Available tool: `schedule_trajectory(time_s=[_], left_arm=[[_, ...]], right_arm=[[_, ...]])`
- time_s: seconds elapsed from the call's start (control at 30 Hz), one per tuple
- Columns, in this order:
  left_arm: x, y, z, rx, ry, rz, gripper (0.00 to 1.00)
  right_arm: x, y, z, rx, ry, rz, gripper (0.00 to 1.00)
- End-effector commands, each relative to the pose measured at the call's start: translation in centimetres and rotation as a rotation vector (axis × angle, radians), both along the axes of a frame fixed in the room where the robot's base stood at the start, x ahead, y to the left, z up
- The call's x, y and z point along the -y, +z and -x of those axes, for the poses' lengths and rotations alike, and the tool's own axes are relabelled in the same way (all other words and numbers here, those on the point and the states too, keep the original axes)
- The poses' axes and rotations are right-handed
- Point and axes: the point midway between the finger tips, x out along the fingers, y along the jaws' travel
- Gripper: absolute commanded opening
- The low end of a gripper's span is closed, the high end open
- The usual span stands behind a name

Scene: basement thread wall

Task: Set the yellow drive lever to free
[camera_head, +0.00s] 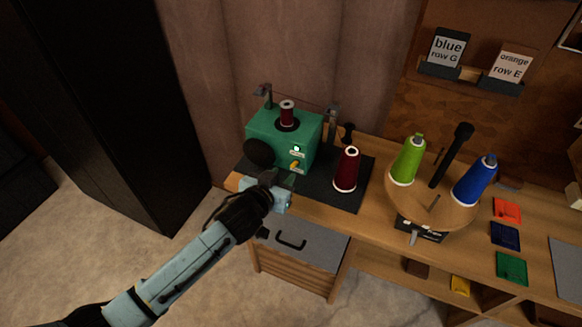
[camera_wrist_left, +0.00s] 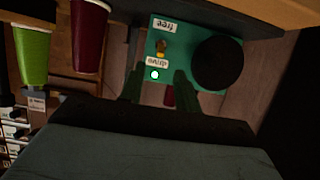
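The green winding machine (camera_head: 270,140) stands on a dark mat at the back of the bench. Its yellow drive lever (camera_head: 294,166) is on the front face. The left wrist view, turned upside down, shows the lever (camera_wrist_left: 161,46) between the "drive" label (camera_wrist_left: 157,63) and the "free" label (camera_wrist_left: 164,26); which label it points at is hard to tell. My left gripper (camera_head: 283,182) is in front of the machine, just below the lever. In the wrist view its two fingers (camera_wrist_left: 159,84) are apart with nothing between them. My right gripper is not in view.
A dark red thread cone (camera_head: 346,170) stands right of the machine. Green (camera_head: 407,160) and blue (camera_head: 474,181) cones stand on a round wooden stand (camera_head: 435,209) farther right. A black round knob (camera_head: 258,152) sticks out left of the lever. A grey-topped drawer unit (camera_head: 300,245) is below.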

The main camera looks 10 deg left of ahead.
Motion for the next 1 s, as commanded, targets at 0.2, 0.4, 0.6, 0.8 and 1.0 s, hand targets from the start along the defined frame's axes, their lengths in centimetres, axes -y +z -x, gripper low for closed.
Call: schedule_trajectory(time_s=[0.2,0.4,0.6,0.8,1.0], left_arm=[[1.1,-1.5,-3.4,0.001,0.001,-0.001,0.33],[1.7,-2.3,-5.3,0.000,0.001,0.000,0.33],[2.0,-2.6,-6.0,0.000,0.000,0.001,0.33],[2.0,-2.6,-6.0,-0.001,0.000,0.001,0.33],[2.0,-2.6,-6.0,-0.001,0.000,0.001,0.16]], right_arm=[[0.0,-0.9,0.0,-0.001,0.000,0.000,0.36],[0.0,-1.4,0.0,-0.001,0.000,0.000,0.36],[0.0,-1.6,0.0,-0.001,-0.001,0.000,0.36],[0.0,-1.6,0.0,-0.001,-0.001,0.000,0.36],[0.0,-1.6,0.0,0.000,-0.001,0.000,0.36]])
